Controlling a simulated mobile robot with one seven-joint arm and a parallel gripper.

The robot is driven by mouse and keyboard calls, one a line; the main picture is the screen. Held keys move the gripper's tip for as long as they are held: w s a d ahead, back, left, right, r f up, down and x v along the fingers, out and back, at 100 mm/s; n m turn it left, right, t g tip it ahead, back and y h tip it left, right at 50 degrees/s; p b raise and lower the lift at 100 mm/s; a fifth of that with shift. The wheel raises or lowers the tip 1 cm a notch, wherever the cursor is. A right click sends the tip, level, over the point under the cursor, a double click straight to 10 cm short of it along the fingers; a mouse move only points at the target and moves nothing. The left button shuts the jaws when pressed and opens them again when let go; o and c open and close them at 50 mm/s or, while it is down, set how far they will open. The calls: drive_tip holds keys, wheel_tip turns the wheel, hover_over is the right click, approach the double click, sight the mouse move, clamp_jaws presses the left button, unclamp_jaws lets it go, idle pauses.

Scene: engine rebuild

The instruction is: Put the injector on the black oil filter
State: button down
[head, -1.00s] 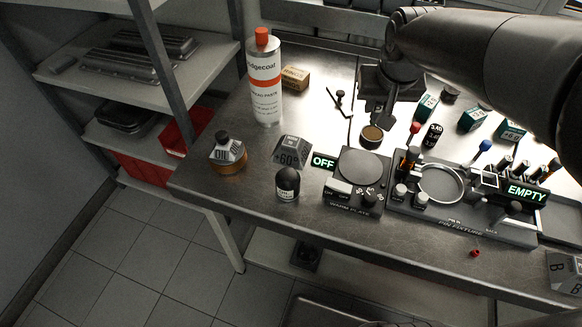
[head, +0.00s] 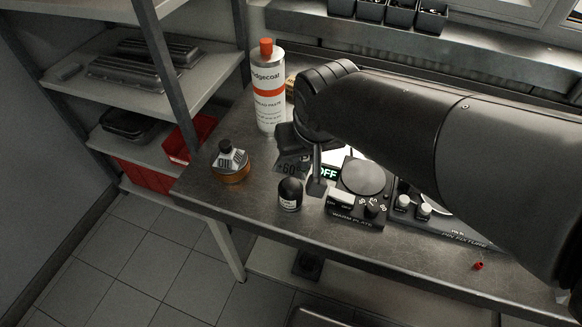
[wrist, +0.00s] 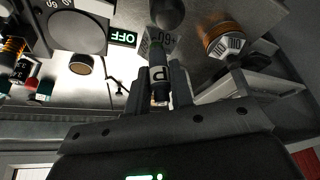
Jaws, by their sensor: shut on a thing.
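The injector (wrist: 158,74) is a slim dark cylinder with a white lettered band, held between the fingers of my gripper (wrist: 162,84) in the wrist view. Its far end points toward the black oil filter (wrist: 168,13), whose round dark shape shows at the top edge there. In the head view the black oil filter (head: 289,194) stands upright near the bench's front, left of the warm plate. My gripper (head: 314,178) is just behind and right of it, apart from it in the picture. My arm hides much of the gripper, and I cannot make out the injector in the head view.
The warm plate (head: 364,178) is at the right. Bench front left of the filter is clear.

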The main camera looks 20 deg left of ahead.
drive_tip(key=shift+s+a+f, duration=0.15)
drive_tip(key=shift+a+f, duration=0.3)
drive_tip(key=shift+a, duration=0.2)
drive_tip(key=shift+s+a+f, duration=0.1)
drive_tip(key=shift+a+f, duration=0.3)
drive_tip(key=shift+a, duration=0.2)
drive_tip(key=shift+f, duration=1.9)
drive_tip(key=shift+f, duration=0.15)
drive_tip(key=c, duration=1.3)
unclamp_jaws()
drive_tip(key=v, duration=1.2)
